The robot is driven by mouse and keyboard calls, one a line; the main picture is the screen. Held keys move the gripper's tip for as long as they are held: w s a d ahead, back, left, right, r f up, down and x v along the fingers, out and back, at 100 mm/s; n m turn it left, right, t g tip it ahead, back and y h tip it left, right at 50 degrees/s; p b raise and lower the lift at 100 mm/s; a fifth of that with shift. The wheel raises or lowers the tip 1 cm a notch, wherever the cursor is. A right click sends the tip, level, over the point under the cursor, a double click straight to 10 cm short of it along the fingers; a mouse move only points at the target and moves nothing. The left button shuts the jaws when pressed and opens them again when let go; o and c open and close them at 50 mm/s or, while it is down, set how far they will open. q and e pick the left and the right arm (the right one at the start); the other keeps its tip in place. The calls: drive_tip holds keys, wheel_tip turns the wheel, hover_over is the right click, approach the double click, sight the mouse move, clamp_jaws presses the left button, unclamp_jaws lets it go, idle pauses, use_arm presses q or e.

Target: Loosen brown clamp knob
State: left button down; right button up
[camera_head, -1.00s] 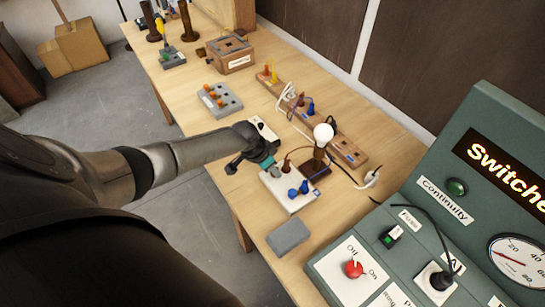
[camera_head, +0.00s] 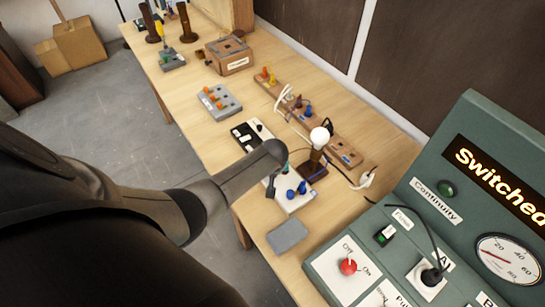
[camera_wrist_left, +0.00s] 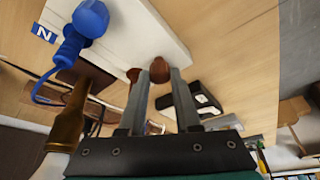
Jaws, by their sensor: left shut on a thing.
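The brown clamp knob (camera_wrist_left: 159,70) stands on the white terminal block (camera_wrist_left: 140,30) in the left wrist view. My left gripper (camera_wrist_left: 159,76) has one finger on each side of it and is shut on it. In the head view my left wrist and gripper (camera_head: 271,182) reach over the white block (camera_head: 303,204) and hide the brown knob. A blue knob (camera_wrist_left: 90,18) with a blue lead and an N label sits on the same block; blue knobs (camera_head: 292,192) also show in the head view. My right gripper is in neither view.
The lamp with a white bulb (camera_head: 319,136) stands just behind the block, with cables beside it. A grey block (camera_head: 288,236) lies in front. A black-and-white switch piece (camera_head: 248,136) is to the left. The green test panel (camera_head: 420,210) stands at right.

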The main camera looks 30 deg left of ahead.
use_arm(q)
drive_tip(key=n+y, duration=0.1)
drive_tip(key=n, duration=0.2)
drive_tip(key=shift+w+d+n+g+b, duration=0.1)
drive_tip(key=shift+d+n+g+b, duration=0.05)
drive_tip(key=shift+n+g+b, duration=0.2)
drive_tip(key=n+g+b, duration=0.1)
drive_tip(key=n, duration=0.2)
drive_tip(key=shift+w+f+n+y, duration=0.1)
drive_tip(key=shift+n+y, duration=0.25)
drive_tip(key=shift+y, duration=0.05)
drive_tip(key=n+g+b, duration=0.2)
drive_tip(key=n+b, duration=0.2)
drive_tip(key=shift+w+f+n, duration=0.1)
drive_tip(key=shift+w+n, duration=0.05)
drive_tip(key=shift+n, duration=0.15)
drive_tip(key=shift+r+n+g+b, duration=0.1)
drive_tip(key=shift+n+g+b, duration=0.45)
drive_tip(key=shift+n+b, duration=0.7)
drive_tip(key=shift+r+n+g+b, duration=0.1)
drive_tip(key=shift+n+g+b, duration=0.4)
drive_tip(key=shift+n+b, duration=0.7)
drive_tip(key=shift+n, duration=0.25)
drive_tip(key=c, duration=0.6)
unclamp_jaws()
drive_tip(key=p+v, duration=0.1)
drive_tip(key=v, duration=1.4)
drive_tip(key=shift+r, duration=0.2)
